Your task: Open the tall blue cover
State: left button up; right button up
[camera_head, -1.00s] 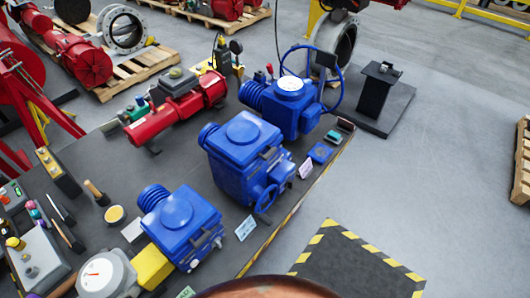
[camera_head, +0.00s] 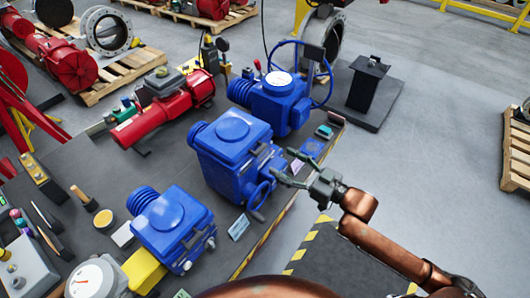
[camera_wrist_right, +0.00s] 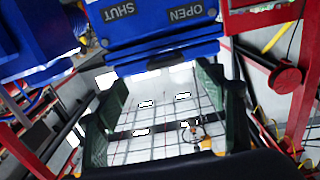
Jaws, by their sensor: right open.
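The tall blue actuator (camera_head: 222,168) stands in the middle of the dark bench, with a square blue cover (camera_head: 236,128) on top that looks closed. A small blue handwheel (camera_head: 258,194) is on its lower right side. My right gripper (camera_head: 288,168) is open and empty in the head view, just right of this actuator. In the right wrist view, its two dark green fingers (camera_wrist_right: 164,88) stand apart, below a blue face (camera_wrist_right: 160,38) marked SHUT and OPEN. Whether the fingers touch the blue part is unclear. My left gripper is not in view.
A shorter blue actuator (camera_head: 172,222) is at the near left, and another with a large handwheel (camera_head: 276,98) is behind. A red cylinder unit (camera_head: 165,112) lies at the back left. Small tools clutter the left side.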

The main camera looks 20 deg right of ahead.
aim_at(263, 151)
jog(key=x, duration=0.8)
jog(key=shift+s+a+r, duration=0.25)
jog(key=shift+c, duration=0.4)
jog(key=shift+r+p, duration=0.15)
jog(key=shift+p, duration=0.2)
jog(key=c, duration=1.6)
